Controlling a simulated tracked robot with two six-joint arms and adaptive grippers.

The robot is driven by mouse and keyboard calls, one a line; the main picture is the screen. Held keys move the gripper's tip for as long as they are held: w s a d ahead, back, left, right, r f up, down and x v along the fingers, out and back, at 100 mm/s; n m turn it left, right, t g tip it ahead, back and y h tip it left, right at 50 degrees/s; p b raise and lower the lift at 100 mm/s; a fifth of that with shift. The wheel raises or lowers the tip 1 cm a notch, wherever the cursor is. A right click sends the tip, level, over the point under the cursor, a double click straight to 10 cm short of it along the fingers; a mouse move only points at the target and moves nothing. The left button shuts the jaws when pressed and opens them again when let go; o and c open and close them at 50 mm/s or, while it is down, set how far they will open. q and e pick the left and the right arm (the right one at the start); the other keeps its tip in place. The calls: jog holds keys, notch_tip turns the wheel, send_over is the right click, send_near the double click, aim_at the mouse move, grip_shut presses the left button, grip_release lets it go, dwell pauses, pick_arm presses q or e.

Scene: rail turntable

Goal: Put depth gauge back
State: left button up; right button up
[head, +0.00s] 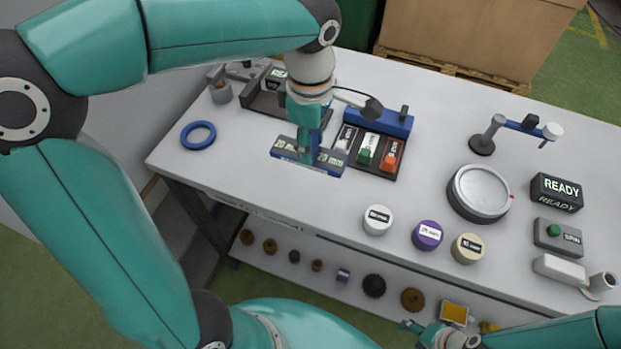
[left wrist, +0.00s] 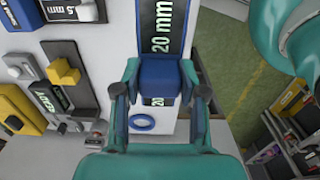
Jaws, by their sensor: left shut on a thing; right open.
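The depth gauge appears to be the blue bar with dark "20 mm" labels (head: 331,161) at the left of the table. My left gripper (head: 307,150) points down and is shut on its middle, with a label showing on each side. In the left wrist view, the blue block (left wrist: 160,78) sits between the two fingers of my left gripper (left wrist: 160,95), with a "20 mm" label above it. I cannot tell whether the gauge touches the table. My right gripper (head: 441,335) is low at the bottom edge, partly cut off, open and empty.
Behind the gauge are a dark tray (head: 352,174) with white, green and red blocks and a blue holder (head: 386,122). A blue ring (head: 198,135) lies left. White, purple and cream pucks, a round turntable (head: 480,193) and a READY box (head: 557,192) stand right.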

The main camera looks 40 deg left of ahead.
pick_arm(q)
notch_tip(320, 180, down, 13)
jog(key=shift+r, duration=0.1)
dwell(0.3)
jog(key=o, duration=1)
notch_tip(320, 180, up, 12)
dwell(0.7)
